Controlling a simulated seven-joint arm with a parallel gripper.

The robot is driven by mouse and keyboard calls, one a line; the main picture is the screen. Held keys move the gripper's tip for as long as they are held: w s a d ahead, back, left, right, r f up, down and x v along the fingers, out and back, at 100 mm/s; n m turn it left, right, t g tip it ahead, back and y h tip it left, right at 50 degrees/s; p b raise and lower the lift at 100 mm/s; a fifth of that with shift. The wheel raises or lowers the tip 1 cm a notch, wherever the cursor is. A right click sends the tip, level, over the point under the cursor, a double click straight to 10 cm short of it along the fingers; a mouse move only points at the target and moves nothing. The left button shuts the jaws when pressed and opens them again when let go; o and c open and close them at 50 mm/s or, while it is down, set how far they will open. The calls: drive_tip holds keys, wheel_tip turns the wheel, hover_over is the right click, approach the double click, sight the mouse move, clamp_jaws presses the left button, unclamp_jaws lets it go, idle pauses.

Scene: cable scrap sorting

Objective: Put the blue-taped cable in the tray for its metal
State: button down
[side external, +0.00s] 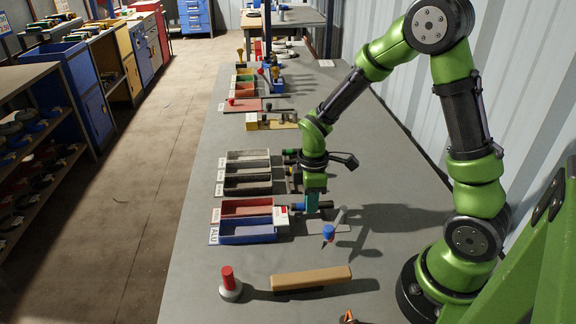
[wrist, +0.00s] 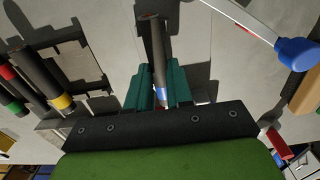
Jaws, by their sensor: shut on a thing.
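A black cable with a blue tape band (wrist: 162,96) lies between the two teal fingers of my gripper (wrist: 160,92) in the wrist view, with the band close to the fingertips. My gripper (side external: 312,203) is shut on it, low over the bench; whether the cable touches the bench I cannot tell. The cable's black end (side external: 326,204) shows right of the fingers in the side view. Left of them are a blue tray (side external: 246,239) labelled ALU and a red tray (side external: 222,214) whose label is hard to read. All four look empty.
More black cables with yellow, red and green tape lie left in the wrist view (wrist: 40,80). A blue-handled tool (side external: 328,233) is close in front of my gripper. A red-topped stand (side external: 229,285) and a tan block (side external: 312,278) are nearer the camera.

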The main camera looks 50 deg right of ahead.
wheel_tip(320, 180, up, 8)
drive_tip(key=shift+a+f, duration=0.1)
drive_tip(key=shift+n, duration=0.4)
drive_tip(key=w+a+f, duration=0.1)
drive_tip(key=w+a, duration=0.1)
drive_tip(key=a, duration=0.2)
drive_tip(key=w+a+f, duration=0.2)
drive_tip(key=w+a, duration=0.1)
drive_tip(key=a, duration=0.2)
drive_tip(key=w+a+f, duration=0.1)
drive_tip(key=w+a, duration=0.1)
drive_tip(key=a, duration=0.3)
drive_tip(key=shift+w+a+f, duration=0.2)
drive_tip(key=shift+f, duration=0.1)
drive_tip(key=shift+w+r, duration=0.1)
drive_tip(key=shift+w, duration=0.25)
drive_tip(key=shift+f+m, duration=0.4)
drive_tip(key=shift+f, duration=0.2)
drive_tip(key=shift+f, duration=0.1)
drive_tip(key=shift+f, duration=0.4)
drive_tip(key=shift+f, duration=0.1)
drive_tip(key=c, duration=0.9)
unclamp_jaws()
drive_tip(key=shift+c, duration=0.2)
